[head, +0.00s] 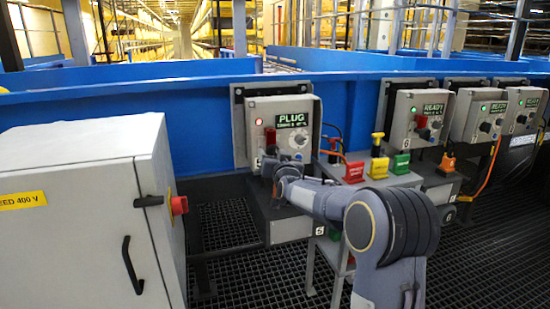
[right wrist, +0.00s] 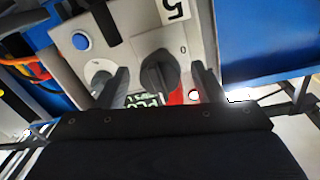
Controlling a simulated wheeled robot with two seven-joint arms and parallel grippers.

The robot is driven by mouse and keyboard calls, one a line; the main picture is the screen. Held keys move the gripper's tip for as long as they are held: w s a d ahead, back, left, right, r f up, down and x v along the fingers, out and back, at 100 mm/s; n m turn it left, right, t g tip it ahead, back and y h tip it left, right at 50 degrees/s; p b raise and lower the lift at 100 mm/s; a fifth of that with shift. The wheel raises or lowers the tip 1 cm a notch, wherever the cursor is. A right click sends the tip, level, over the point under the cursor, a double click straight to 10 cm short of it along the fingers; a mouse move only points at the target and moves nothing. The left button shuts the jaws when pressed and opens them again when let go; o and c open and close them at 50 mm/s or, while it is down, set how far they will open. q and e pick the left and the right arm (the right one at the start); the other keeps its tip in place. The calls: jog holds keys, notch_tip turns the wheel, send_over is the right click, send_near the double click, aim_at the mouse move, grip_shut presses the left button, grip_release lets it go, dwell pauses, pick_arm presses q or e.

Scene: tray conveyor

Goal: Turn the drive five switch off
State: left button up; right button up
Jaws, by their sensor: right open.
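The drive five control box (head: 257,108) is grey, with a green-lit display (head: 293,119) reading "PLUG". In the right wrist view, a dark rotary switch (right wrist: 158,72) stands on the box face, seen upside down, with a small mark beside it. My right gripper (head: 270,168) is at the lower left of this box and hides the switch in the head view. In the right wrist view, the open fingers of my right gripper (right wrist: 162,84) stand on both sides of the switch, with gaps visible. My left gripper is not in view.
A pale dial (right wrist: 100,75) and a blue button (right wrist: 80,40) sit beside the switch. A grey cabinet (head: 80,215) stands at left. More control boxes (head: 418,125) line the blue conveyor wall at right. Red, yellow and green plugs (head: 378,168) stand between them, with cables nearby.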

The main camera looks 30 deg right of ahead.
jog(key=c, duration=1)
jog(key=shift+o, duration=0.2)
jog(key=n, duration=0.6)
jog(key=n+b, duration=0.1)
jog(key=n, duration=0.1)
jog(key=shift+d+f+n+t, duration=0.15)
jog(key=shift+n+t, duration=0.15)
jog(key=n+b, duration=0.1)
jog(key=n, duration=0.3)
jog(key=shift+n+y, duration=0.4)
jog(key=shift+s+d+n+b, duration=0.15)
jog(key=shift+n+b, duration=1.15)
jog(key=shift+n, duration=1.4)
jog(key=shift+t+y, duration=0.3)
jog(key=o, duration=1)
jog(key=shift+c, duration=0.2)
